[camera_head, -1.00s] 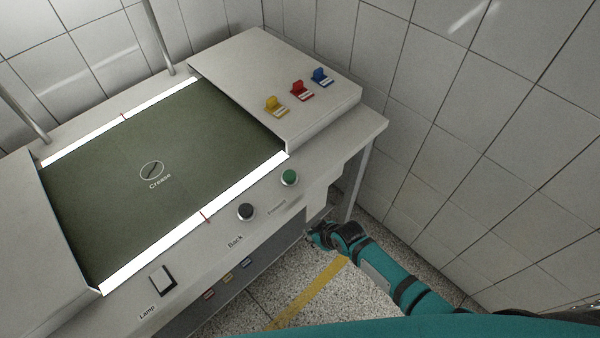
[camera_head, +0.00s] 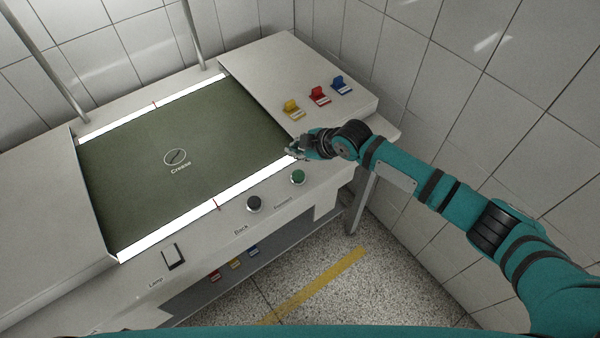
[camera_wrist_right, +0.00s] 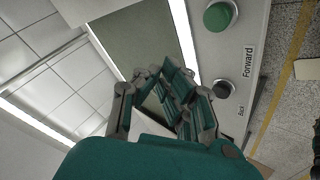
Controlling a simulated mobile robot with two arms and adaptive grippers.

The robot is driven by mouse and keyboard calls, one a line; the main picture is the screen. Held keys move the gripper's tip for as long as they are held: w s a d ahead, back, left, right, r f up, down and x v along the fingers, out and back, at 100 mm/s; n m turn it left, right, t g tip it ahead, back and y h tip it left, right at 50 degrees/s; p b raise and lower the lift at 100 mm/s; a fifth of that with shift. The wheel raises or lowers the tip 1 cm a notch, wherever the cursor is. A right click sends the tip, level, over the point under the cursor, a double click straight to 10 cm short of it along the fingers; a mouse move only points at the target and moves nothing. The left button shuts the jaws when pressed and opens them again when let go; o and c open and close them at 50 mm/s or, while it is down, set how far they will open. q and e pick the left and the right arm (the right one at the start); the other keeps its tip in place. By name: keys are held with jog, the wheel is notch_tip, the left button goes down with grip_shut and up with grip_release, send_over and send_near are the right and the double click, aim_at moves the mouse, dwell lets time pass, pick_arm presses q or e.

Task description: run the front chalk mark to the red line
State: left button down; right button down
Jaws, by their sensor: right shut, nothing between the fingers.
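In the head view the dark green web (camera_head: 190,145) lies between two white lit strips, with a round chalk-like mark (camera_head: 175,157) labelled "Crease" on it, left of its middle. A thin red line (camera_head: 216,205) crosses the front strip (camera_head: 180,228). The green Forward button (camera_head: 297,177) and the black Back button (camera_head: 254,203) are on the front panel; both also show in the right wrist view, green (camera_wrist_right: 219,16) and black (camera_wrist_right: 223,89). My right gripper (camera_head: 293,150) is shut and empty, above the strip's right end, behind the green button. My left gripper is out of view.
A lamp switch (camera_head: 173,257) is at the panel's left. Yellow (camera_head: 292,109), red (camera_head: 319,95) and blue (camera_head: 341,85) clips stand on the right housing. A second red line (camera_head: 154,104) crosses the back strip. Posts rise behind.

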aim_at(297, 176)
jog(key=shift+w+a, duration=0.15)
jog(key=shift+f, duration=0.15)
notch_tip(297, 176, down, 8)
jog(key=b, duration=0.7)
jog(key=shift+f, duration=0.25)
jog(key=shift+f, duration=0.1)
dwell(0.9)
jog(key=shift+f+b, duration=0.35)
jog(key=shift+b, duration=0.05)
jog(key=shift+f+b, duration=0.5)
jog(key=shift+f, duration=0.05)
dwell(0.7)
jog(key=shift+r, duration=0.15)
dwell(0.3)
jog(key=shift+r+p, duration=0.75)
jog(key=shift+r, duration=0.1)
